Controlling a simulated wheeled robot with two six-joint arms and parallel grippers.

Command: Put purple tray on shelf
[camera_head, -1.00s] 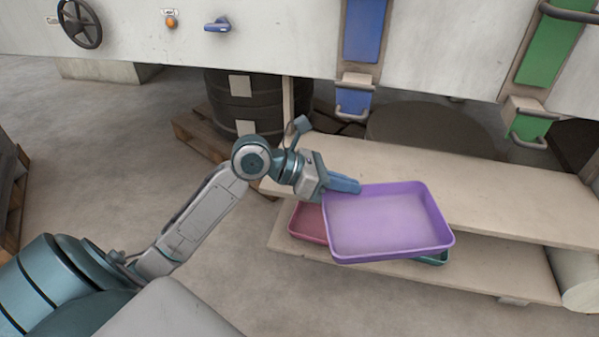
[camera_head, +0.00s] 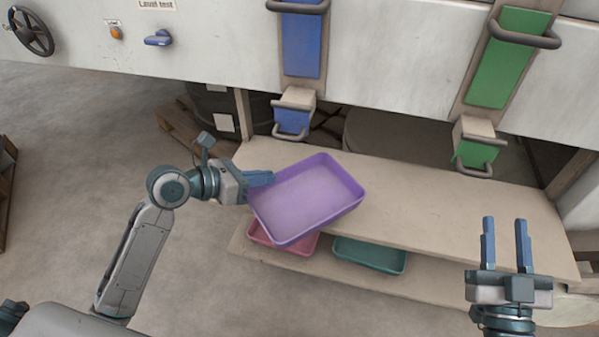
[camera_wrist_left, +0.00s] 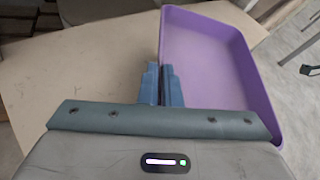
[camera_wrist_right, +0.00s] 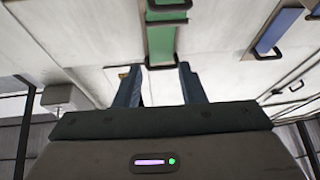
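The purple tray (camera_head: 306,199) is a shallow empty tray at the front edge of the shelf's upper board (camera_head: 400,203), tilted in the head view. My left gripper (camera_head: 262,179) is shut on its left rim. In the left wrist view the purple tray (camera_wrist_left: 205,60) lies right of the closed fingers (camera_wrist_left: 163,85), with its near wall at them. Whether the tray touches the board cannot be told. My right gripper (camera_head: 504,245) is open and empty, right of the tray, in front of the shelf's right end.
A pink tray (camera_head: 285,241) and a teal tray (camera_head: 370,255) sit on the lower board (camera_head: 330,268). Blue (camera_head: 292,118) and green (camera_head: 476,150) handled boxes hang above the upper board. The upper board's right part is clear.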

